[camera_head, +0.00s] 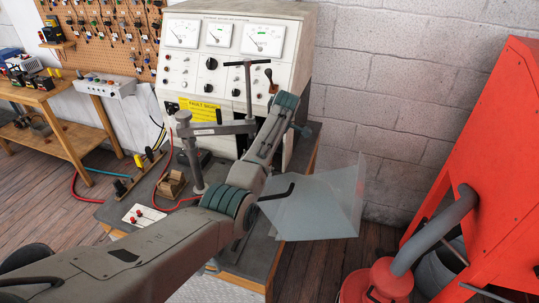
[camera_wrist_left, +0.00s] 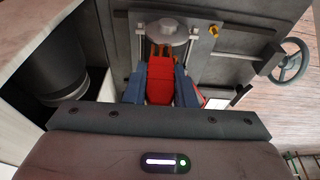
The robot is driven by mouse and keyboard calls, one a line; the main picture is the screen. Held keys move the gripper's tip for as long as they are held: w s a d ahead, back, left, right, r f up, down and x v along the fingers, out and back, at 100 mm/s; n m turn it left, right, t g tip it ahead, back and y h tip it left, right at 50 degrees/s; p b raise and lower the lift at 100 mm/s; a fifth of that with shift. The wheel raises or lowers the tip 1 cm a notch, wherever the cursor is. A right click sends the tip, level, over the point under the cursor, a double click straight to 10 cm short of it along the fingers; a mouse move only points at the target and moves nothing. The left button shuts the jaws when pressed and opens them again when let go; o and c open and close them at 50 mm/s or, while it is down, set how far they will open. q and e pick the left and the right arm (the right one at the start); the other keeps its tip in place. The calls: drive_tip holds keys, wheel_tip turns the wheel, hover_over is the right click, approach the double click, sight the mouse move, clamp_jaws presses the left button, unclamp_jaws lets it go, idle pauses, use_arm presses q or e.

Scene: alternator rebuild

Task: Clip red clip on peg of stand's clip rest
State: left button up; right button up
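In the left wrist view, my left gripper (camera_wrist_left: 160,92) has its blue fingers on both sides of the red clip (camera_wrist_left: 160,78) and is shut on it. Just beyond the clip are an orange-brown part (camera_wrist_left: 163,52) and a grey round disc (camera_wrist_left: 166,28) between two upright rods. I cannot tell which part is the rest's peg, or whether the clip touches it. In the head view my left arm reaches over the bench and its gripper and the clip are hidden. A grey post stand (camera_head: 190,150) with a jointed arm stands on the bench. My right gripper is not in view.
A test console (camera_head: 235,60) with dials stands at the back of the bench. A clear bent panel (camera_head: 318,200) is at the bench's right side. A white board with red pieces (camera_head: 145,214) lies front left. The wrist view shows a dark cylinder (camera_wrist_left: 58,68) and a handwheel (camera_wrist_left: 290,60).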

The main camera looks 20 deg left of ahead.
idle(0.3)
use_arm(q)
wheel_tip(320, 180, up, 2)
drive_tip(key=shift+r+p, duration=0.2)
drive_tip(key=shift+p, duration=0.9)
drive_tip(key=shift+r, duration=0.85)
drive_tip(key=shift+s+f, duration=0.1)
